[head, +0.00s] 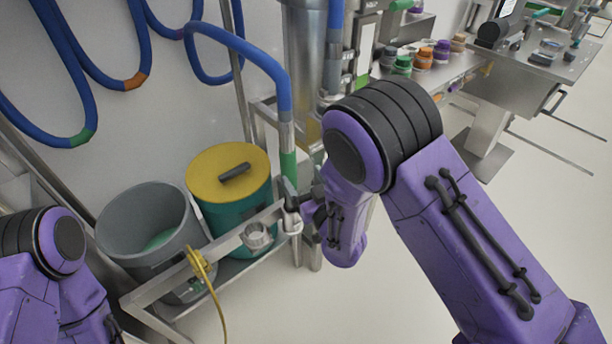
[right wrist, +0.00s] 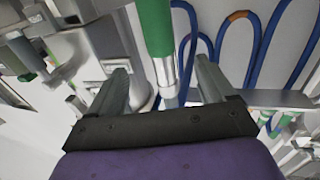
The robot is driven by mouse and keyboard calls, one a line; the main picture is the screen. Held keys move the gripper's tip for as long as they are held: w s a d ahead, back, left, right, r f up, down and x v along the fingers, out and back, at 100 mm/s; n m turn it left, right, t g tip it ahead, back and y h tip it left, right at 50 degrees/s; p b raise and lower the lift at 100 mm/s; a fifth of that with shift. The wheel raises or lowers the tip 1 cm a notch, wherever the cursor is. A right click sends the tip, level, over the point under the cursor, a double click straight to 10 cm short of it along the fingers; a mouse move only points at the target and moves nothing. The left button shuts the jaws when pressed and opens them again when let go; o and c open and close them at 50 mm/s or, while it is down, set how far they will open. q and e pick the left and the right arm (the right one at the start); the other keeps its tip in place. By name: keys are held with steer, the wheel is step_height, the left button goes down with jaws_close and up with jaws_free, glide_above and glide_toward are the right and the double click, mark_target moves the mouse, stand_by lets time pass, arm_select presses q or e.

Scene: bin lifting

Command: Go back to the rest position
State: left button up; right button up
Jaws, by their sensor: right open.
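My right arm reaches in from the right, and its purple wrist points toward the metal stand. My right gripper (head: 291,197) is beside the rail of the stand, partly hidden by its own wrist. In the right wrist view its two fingers (right wrist: 162,88) are spread wide, with nothing gripped. A green and metal pipe (right wrist: 160,45) shows between and beyond the fingertips; I cannot tell how close it is. My left arm shows only as purple links at the lower left, and its gripper is out of view.
A grey open bin (head: 128,222) and a teal bin with a yellow lid (head: 215,165) stand behind the metal rail (head: 160,284). Blue hoses (head: 215,32) hang on the wall. A bench with several coloured jars (head: 422,60) is at the back. Floor at centre is clear.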

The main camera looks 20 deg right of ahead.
steer(key=shift+w+f, duration=0.15)
steer(key=shift+w, duration=0.15)
steer(key=s+d+f+m+g+h, duration=0.45)
steer(key=s+d+f+g, duration=0.3)
steer(key=s+f, duration=0.5)
steer(key=s+d+f+m+g, duration=0.1)
steer(key=s+d+f+g, duration=0.1)
steer(key=s+f, duration=0.2)
steer(key=s+d+f+m+g+h, duration=0.1)
steer(key=s+d+f+g, duration=0.1)
steer(key=s, duration=0.8)
steer(key=s+d+f+m+g, duration=0.2)
steer(key=s+d+f+g, duration=0.1)
steer(key=s+f, duration=0.2)
steer(key=shift+s+d+f, duration=0.4)
steer(key=shift+s, duration=0.65)
steer(key=shift+h, duration=0.25)
